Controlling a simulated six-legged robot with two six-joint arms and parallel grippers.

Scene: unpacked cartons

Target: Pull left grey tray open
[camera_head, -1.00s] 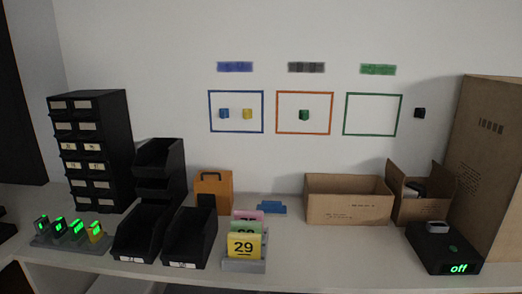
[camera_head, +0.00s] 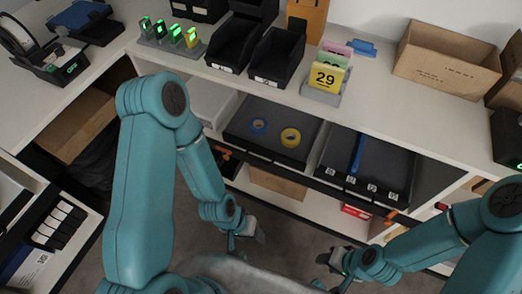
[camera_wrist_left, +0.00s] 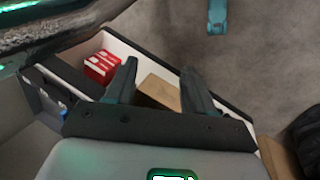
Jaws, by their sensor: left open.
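Below the trays is a lower shelf with a cardboard box (camera_head: 277,184) and a red box (camera_head: 355,211); a red box (camera_wrist_left: 102,66) also shows in the wrist view. Black bins (camera_head: 277,55) stand on the tabletop above. A drawer unit (camera_head: 50,235) stands at left.

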